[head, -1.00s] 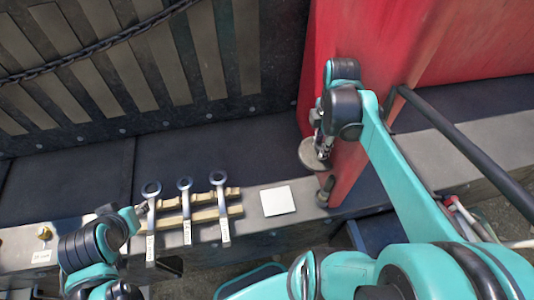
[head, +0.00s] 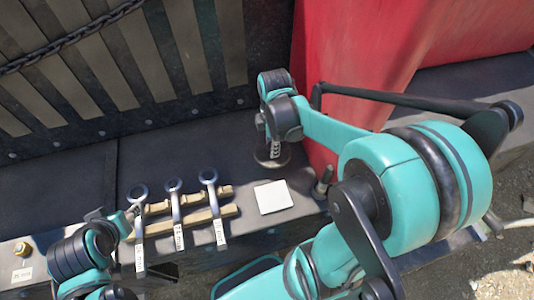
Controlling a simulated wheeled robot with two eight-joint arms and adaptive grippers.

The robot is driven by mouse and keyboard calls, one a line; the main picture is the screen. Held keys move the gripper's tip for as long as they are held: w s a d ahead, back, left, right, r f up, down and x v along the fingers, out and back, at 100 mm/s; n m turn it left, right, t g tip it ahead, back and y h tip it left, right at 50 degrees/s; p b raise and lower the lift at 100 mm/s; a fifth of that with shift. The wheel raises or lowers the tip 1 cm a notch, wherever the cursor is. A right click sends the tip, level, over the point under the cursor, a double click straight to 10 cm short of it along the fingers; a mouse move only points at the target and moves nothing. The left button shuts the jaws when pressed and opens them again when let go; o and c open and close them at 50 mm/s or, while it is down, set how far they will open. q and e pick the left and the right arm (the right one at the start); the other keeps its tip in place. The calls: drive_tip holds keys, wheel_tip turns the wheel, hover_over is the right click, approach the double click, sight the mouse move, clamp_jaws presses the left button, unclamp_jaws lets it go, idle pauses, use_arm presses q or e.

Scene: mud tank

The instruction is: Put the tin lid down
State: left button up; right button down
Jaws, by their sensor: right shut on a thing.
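The tin lid (head: 272,161) is a dull round disc below my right gripper (head: 271,145) in the head view. My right gripper is shut on the lid and holds it by its upper side. The lid is over the dark surface behind the white square, left of the red panel. The picture does not show clearly whether it touches that surface. My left gripper (head: 128,216) is at the left, close to the nearest wrench; its fingers are too small to judge.
Several labelled ring wrenches, one of them here (head: 175,212), lie across a wooden rack (head: 190,206). A white square (head: 273,197) lies on the ledge right of them. A dark upright peg (head: 322,183) stands beside the red panel (head: 345,80). A brass fitting (head: 22,249) is at far left.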

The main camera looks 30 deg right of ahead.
sight(267, 150)
drive_tip(key=shift+w+a+f, duration=0.55)
drive_tip(key=shift+w+a, duration=0.05)
drive_tip(key=shift+w, duration=0.05)
wheel_tip(267, 150, down, 3)
drive_tip(key=shift+s+f+b, duration=0.1)
drive_tip(key=shift+f+b, duration=0.05)
drive_tip(key=shift+b, duration=0.15)
drive_tip(key=shift+f, duration=0.4)
drive_tip(key=c, duration=1.6)
unclamp_jaws()
drive_tip(key=shift+f, duration=0.15)
drive_tip(key=o, duration=0.4)
drive_tip(key=shift+r, duration=0.2)
